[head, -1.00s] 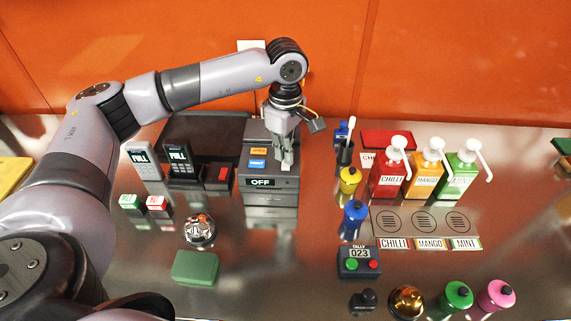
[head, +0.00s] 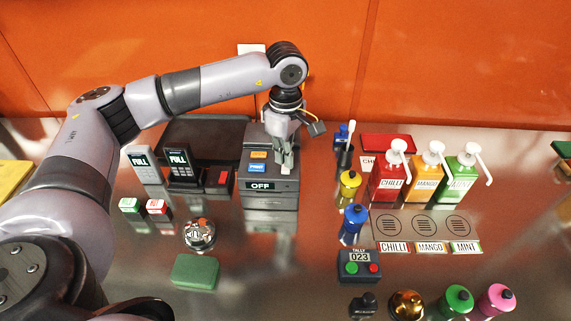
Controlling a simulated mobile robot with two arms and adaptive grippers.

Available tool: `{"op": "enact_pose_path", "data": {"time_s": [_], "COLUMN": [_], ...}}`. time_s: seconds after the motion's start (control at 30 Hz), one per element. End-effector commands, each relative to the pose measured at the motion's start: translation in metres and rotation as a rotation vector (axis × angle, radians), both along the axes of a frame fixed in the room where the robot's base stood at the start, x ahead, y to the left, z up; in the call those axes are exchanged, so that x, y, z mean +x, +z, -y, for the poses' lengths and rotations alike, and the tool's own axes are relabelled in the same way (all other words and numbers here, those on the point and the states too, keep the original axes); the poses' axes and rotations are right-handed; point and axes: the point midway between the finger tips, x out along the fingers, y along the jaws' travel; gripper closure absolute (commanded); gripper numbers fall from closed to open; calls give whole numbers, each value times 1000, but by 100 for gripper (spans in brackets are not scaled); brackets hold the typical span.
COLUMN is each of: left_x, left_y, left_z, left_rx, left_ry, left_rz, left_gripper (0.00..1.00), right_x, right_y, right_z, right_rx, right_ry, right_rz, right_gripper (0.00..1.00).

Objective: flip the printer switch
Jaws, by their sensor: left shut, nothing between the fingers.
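The printer (head: 270,200) is a dark grey box near the middle of the steel counter, in the head view. Its front display reads OFF (head: 260,185). An orange button and a blue button (head: 257,168) sit on its top left. My left gripper (head: 284,170) points down over the top right of the printer, with its fingers shut and empty. The fingertips are at or just above the printer's top. The switch cannot be made out and may be hidden by the fingers. My right gripper is not in view.
Two card readers (head: 180,165) and a red-topped block stand left of the printer. A blue bottle (head: 352,222), a yellow bottle and a cup with a brush stand to its right. Sauce pumps (head: 390,178) are further right. The counter in front of the printer is clear.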

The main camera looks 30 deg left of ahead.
Motion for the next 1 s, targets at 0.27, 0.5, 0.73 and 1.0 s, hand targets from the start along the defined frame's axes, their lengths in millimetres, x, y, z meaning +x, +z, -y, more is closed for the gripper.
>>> {"op": "enact_pose_path", "data": {"time_s": [0.27,0.5,0.73,1.0], "left_x": [0,0,0,0], "left_y": [0,-4,-7,-11], "left_z": [0,0,0,0], "left_rx": [0,0,0,0], "left_ry": [0,0,0,0], "left_rz": [0,0,0,0], "left_gripper": [100,100,100,100], "right_x": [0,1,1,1], "right_y": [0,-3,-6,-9], "right_z": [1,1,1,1], "right_rx": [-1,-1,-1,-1], "right_ry": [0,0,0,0], "right_rz": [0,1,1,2], "right_gripper": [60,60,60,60]}}
